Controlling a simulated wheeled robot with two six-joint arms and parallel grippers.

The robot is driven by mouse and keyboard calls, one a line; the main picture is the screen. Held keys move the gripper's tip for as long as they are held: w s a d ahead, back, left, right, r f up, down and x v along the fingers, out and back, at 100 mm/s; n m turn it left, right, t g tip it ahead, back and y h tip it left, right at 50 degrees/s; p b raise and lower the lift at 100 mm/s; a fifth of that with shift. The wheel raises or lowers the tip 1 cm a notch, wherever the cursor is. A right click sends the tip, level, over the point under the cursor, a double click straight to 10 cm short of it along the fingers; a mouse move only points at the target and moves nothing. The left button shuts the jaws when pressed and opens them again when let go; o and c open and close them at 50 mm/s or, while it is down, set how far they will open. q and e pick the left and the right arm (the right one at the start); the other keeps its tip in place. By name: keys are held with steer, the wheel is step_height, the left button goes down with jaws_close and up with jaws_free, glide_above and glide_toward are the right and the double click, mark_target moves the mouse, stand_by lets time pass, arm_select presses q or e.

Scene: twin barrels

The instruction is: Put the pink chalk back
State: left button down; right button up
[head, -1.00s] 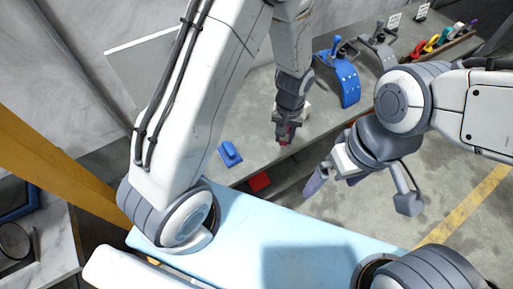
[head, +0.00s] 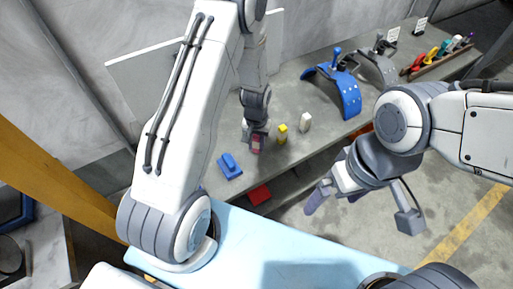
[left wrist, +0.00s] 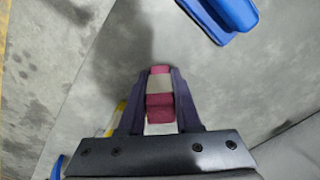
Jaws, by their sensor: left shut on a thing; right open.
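My left gripper (head: 257,149) is shut on the pink chalk (head: 257,142), low over the grey bench between the blue block and the yellow chalk. In the left wrist view the pink chalk (left wrist: 160,104) shows between the dark fingers with a pale band across it. I cannot tell whether it touches the bench. A yellow chalk (head: 283,134) and a white chalk (head: 306,122) stand to the right of my left gripper. My right gripper (head: 318,197) is open and empty, off the front edge of the bench above the floor.
A blue block (head: 230,167) lies left of my left gripper. A red piece (head: 259,194) is below the bench's front edge. A blue arched stand (head: 345,92) and a grey one (head: 381,68) stand to the right. A rack (head: 442,57) of coloured items is at far right.

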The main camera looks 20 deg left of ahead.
arm_select(q)
steer(key=shift+f, duration=0.9)
steer(key=shift+f, duration=0.1)
steer(key=c, duration=0.6)
jaws_free()
